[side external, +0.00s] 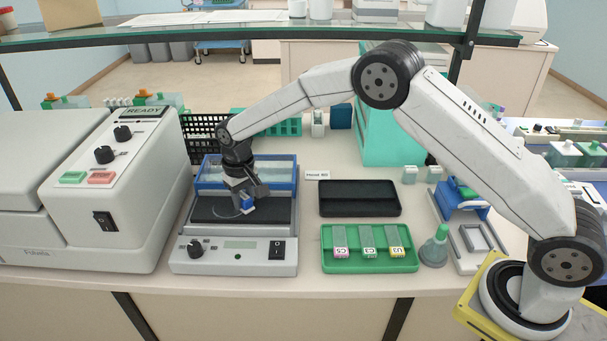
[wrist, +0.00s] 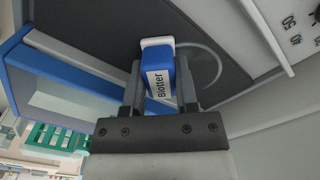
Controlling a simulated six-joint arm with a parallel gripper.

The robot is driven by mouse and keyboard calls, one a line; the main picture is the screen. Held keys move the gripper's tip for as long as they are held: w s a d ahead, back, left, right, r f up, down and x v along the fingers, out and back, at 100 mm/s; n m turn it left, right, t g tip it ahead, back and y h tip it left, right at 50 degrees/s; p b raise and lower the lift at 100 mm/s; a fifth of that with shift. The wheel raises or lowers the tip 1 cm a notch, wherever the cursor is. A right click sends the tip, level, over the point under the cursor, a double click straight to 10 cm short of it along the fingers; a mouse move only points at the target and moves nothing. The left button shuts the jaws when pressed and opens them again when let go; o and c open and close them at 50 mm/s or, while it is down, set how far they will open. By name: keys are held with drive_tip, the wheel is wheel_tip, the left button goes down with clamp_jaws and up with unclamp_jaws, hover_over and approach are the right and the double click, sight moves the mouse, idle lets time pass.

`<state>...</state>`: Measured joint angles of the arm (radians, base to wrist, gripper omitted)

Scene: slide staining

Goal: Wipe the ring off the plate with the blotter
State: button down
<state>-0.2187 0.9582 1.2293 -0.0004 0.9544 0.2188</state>
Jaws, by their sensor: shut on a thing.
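My gripper (side external: 247,193) is shut on the blotter (side external: 248,204), a blue block with a white pad, labelled "Blotter" in the wrist view (wrist: 160,82). The dark plate (side external: 271,210) is the top of a grey heating unit at centre left. The ring (wrist: 219,62) is a thin pale arc on the plate, partly hidden by the blotter and the fingers. In the side view the blotter is low over the plate, at the ring's right part. I cannot tell whether its pad touches the plate.
A blue-framed clear lid (side external: 246,172) stands at the back of the unit. A large grey machine (side external: 110,215) is close on the left. To the right are a black tray (side external: 360,211) and a green tray (side external: 340,264) with labelled slides.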

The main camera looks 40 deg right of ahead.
sight(214, 210)
drive_tip(key=shift+s+a, duration=0.25)
drive_tip(key=shift+s, duration=0.05)
drive_tip(key=shift+w+a+f, duration=0.1)
drive_tip(key=shift+w+a, duration=2.55)
drive_tip(key=shift+s+d, duration=2.65)
drive_tip(key=shift+d, duration=0.05)
drive_tip(key=shift+r, duration=4.15)
